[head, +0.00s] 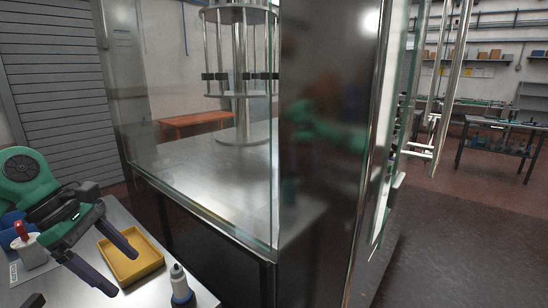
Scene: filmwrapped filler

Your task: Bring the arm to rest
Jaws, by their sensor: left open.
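My left arm (30,180), green and black, comes in from the left edge over a metal side table. Its gripper (127,273) is open, with two dark fingers spread apart and pointing down to the right. My right gripper is out of view.
A white bottle with a blue base (178,278) stands on the side table (205,299). A white item with a red top (25,240) is beside my arm. A glass-walled machine (200,170) with a dark panel (325,140) rises close behind. Open floor (450,245) lies right.

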